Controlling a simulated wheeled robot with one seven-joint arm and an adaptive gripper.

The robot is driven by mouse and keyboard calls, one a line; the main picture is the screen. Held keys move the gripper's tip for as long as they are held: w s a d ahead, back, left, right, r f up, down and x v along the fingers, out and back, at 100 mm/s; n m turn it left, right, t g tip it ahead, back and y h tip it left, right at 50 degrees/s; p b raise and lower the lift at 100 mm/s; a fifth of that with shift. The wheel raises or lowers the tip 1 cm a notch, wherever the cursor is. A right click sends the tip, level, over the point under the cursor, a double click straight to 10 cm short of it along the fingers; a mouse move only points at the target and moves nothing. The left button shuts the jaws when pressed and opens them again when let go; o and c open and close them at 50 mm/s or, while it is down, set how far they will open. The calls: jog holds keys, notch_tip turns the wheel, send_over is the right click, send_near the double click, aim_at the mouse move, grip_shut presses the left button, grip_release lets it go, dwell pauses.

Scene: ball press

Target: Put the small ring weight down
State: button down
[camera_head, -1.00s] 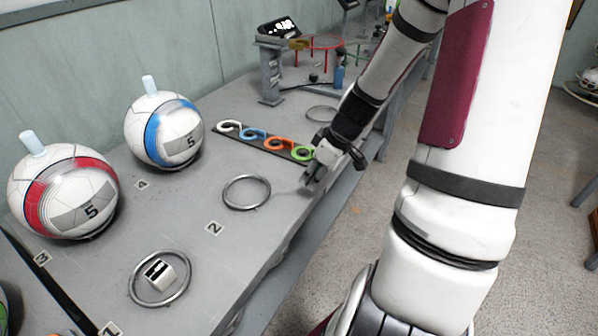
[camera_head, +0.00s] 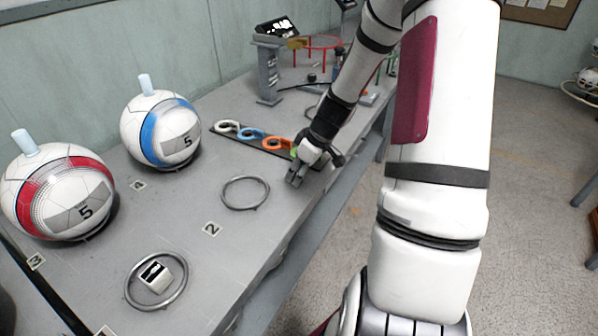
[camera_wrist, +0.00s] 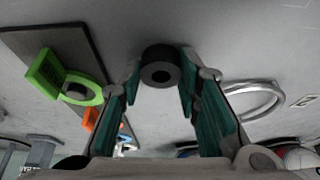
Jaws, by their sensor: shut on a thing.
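The small ring weight (camera_wrist: 161,67) is a dark grey, thick ring with a round hole, seen in the wrist view between my fingertips. My gripper (camera_wrist: 160,80) is shut on it, its teal-padded fingers on either side. In the head view my gripper (camera_head: 295,178) points down low over the grey table, right of the middle metal ring (camera_head: 228,205). The weight cannot be made out there. I cannot tell whether it touches the table.
A dark rack with white, blue and orange hooks (camera_head: 276,143) lies behind my gripper; the green hook (camera_wrist: 50,70) is partly hidden in the head view. A white-and-black cube (camera_head: 155,273) sits inside the near metal ring (camera_head: 133,297). Two balls (camera_head: 160,130) stand at left.

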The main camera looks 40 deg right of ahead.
jog(key=shift+f, duration=0.1)
jog(key=c, duration=1.2)
grip_release()
